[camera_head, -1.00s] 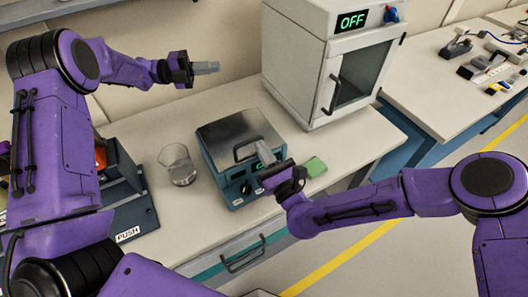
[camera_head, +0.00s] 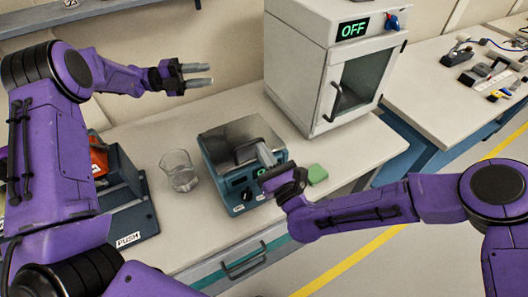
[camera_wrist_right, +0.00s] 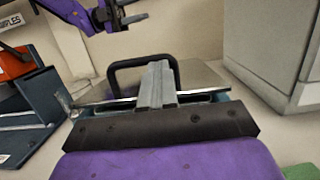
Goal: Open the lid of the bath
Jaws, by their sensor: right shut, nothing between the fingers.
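The bath (camera_head: 245,186) is a teal box with a front panel on the bench. Its flat metal lid (camera_head: 222,138) lies down on top and carries a black loop handle (camera_head: 247,150). The handle also shows in the right wrist view (camera_wrist_right: 143,62). My right gripper (camera_head: 265,153) is shut and empty, with its fingertips at the handle's front side. In the right wrist view its fingers (camera_wrist_right: 158,82) overlap the handle; I cannot tell whether they touch it. My left gripper (camera_head: 205,75) is open and empty, raised above the bench at the back left.
A glass beaker (camera_head: 179,171) stands left of the bath. A green block (camera_head: 317,174) lies to its right. A white oven (camera_head: 302,75) reading OFF stands behind right. A dark blue rack (camera_head: 125,200) is at the left. The bench front is clear.

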